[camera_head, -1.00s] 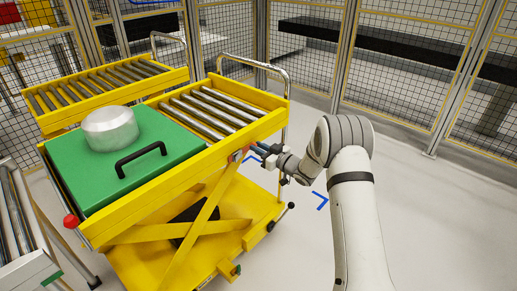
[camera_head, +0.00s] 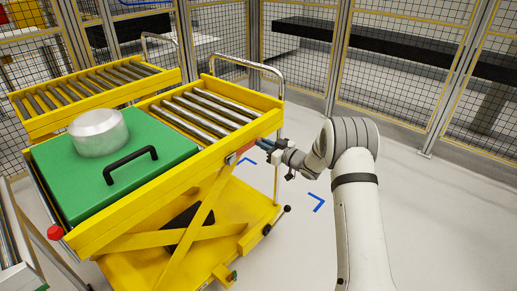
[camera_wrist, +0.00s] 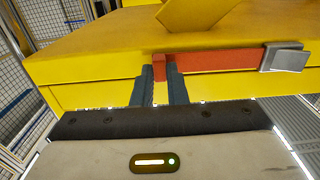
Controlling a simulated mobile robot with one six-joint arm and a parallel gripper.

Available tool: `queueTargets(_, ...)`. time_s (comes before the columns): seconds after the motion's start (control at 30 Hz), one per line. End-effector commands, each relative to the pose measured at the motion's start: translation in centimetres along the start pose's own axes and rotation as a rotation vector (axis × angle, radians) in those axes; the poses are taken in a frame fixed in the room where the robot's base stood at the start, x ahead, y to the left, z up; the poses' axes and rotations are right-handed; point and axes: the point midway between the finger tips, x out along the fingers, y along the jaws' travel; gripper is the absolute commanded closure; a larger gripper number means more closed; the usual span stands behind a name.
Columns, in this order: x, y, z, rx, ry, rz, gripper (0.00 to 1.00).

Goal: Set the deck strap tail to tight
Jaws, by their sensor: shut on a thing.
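A red deck strap (camera_wrist: 215,61) lies along the yellow side of the lift cart (camera_wrist: 90,65) in the wrist view. Its right end runs into a grey metal buckle (camera_wrist: 284,57). The strap tail (camera_wrist: 160,66) is a thicker red end piece at the left. My gripper (camera_wrist: 163,72) is shut on this tail, with one dark finger on each side. In the head view my gripper (camera_head: 262,145) is at the cart's right side, by the red strap (camera_head: 241,151).
The cart's deck carries a green plate (camera_head: 130,195) with a black handle (camera_head: 130,165) and a silver cylinder (camera_head: 98,132), beside steel rollers (camera_head: 205,112). A red knob (camera_head: 55,232) is at its near corner. Open floor lies right of the cart, up to a mesh fence (camera_head: 385,85).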

Motion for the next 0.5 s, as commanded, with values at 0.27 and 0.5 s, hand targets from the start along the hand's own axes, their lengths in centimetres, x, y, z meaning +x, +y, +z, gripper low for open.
queueTargets(0.27, -0.40, 0.97, 0.07, 0.003, -0.002, 0.006, 1.00)
queueTargets(0.5, -0.52, 1.12, 0.02, 0.002, -0.001, 0.008, 0.74)
